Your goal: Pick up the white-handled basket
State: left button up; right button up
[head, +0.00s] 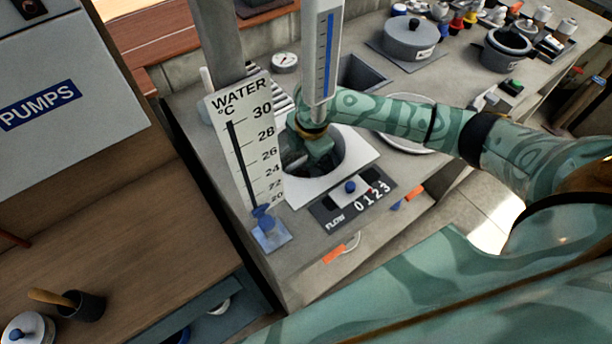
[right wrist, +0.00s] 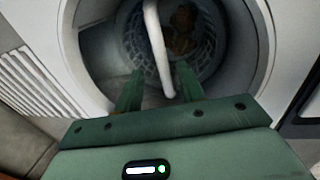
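The basket (right wrist: 205,50) is a wire-mesh basket with a white bar handle (right wrist: 156,45), seen in the right wrist view down inside a round white-rimmed well. Something brownish lies in it. My right gripper (right wrist: 159,75) is open, with one green finger on each side of the handle's near end; I cannot tell whether either finger touches it. In the head view my right gripper (head: 314,152) reaches down into the round well (head: 352,150), and the basket is mostly hidden there by the gripper and shadow. My left gripper is not in view.
A FLOW counter panel (head: 352,202) lies in front. Pots (head: 409,38) stand farther back on the counter. A wooden surface (head: 110,235) is at left.

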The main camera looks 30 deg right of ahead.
jog(key=shift+f, duration=0.25)
jog(key=f+b, duration=0.2)
jog(key=f, duration=0.1)
jog(key=f+b, duration=0.1)
jog(key=f, duration=0.1)
jog(key=shift+w+d, duration=0.35)
jog(key=shift+r, duration=0.15)
jog(key=shift+c, duration=0.7)
grip_shut()
pick_arm(q)
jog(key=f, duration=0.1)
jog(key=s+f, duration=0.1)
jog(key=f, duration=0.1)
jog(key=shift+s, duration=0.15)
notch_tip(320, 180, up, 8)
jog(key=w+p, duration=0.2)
jog(key=p, duration=0.6)
pick_arm(e)
notch_tip(320, 180, up, 18)
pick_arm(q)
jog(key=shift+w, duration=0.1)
